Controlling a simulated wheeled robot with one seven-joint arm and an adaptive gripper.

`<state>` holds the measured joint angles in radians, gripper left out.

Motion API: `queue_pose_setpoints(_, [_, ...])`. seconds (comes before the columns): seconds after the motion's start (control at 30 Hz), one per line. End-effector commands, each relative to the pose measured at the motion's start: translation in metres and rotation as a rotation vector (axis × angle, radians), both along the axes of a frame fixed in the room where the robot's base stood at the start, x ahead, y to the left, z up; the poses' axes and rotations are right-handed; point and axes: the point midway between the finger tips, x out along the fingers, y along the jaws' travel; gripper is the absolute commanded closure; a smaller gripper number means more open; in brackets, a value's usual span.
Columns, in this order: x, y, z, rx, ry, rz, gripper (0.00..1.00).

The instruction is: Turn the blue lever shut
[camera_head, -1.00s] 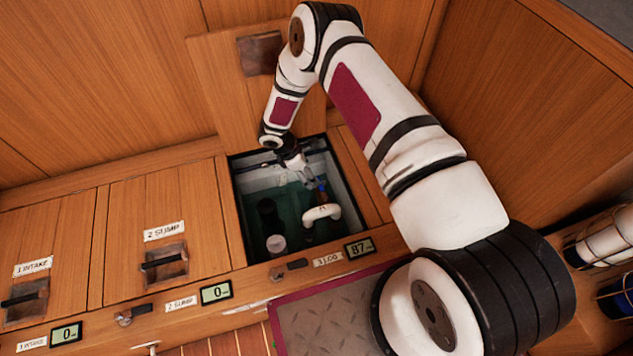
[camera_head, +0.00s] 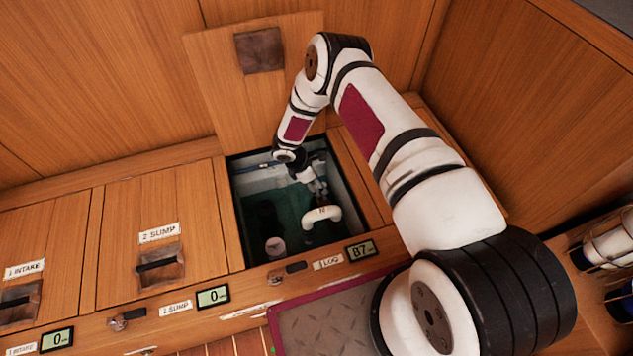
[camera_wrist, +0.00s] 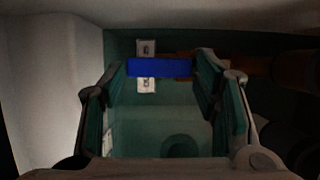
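The blue lever (camera_wrist: 159,67) lies crosswise in the wrist view, between the two fingertips of my gripper (camera_wrist: 160,72). The fingers are wide apart, one near each end of the lever; whether they touch it I cannot tell. In the head view my gripper (camera_head: 318,188) is down inside the open square hatch, just above the white bent pipe (camera_head: 322,214). There the lever is hidden behind my gripper.
The hatch walls (camera_head: 236,205) surround my gripper closely. The raised hatch lid (camera_head: 228,85) leans at the back. A pale cylinder (camera_head: 275,247) stands low in the hatch. Closed lids marked sump (camera_head: 195,220) and intake are to the left. White tags (camera_wrist: 146,47) sit beside the lever.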

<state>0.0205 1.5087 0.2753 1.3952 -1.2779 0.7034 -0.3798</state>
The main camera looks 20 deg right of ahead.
Motion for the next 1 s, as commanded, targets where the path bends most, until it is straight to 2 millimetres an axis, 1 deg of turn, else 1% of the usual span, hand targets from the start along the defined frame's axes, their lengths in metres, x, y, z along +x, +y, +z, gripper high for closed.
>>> queue_pose_setpoints(0.03, [0.001, -0.001, 0.000, 0.000, -0.003, 0.001, 0.67])
queue_pose_setpoints(0.07, [0.001, -0.001, 0.000, 0.000, -0.003, 0.001, 0.73])
queue_pose_setpoints(0.1, [0.001, -0.001, -0.001, 0.000, -0.003, 0.001, 0.82])
queue_pose_setpoints(0.17, [0.001, -0.001, -0.001, 0.000, -0.003, 0.001, 0.96])
queue_pose_setpoints(0.37, [0.000, -0.001, -0.001, -0.001, -0.002, 0.014, 0.96])
queue_pose_setpoints(0.57, [0.000, 0.004, -0.001, -0.002, -0.001, 0.084, 0.96])
queue_pose_setpoints(0.77, [-0.004, 0.012, -0.001, -0.003, 0.002, 0.226, 0.96])
queue_pose_setpoints(1.0, [-0.010, 0.026, 0.000, -0.003, 0.003, 0.438, 0.96])
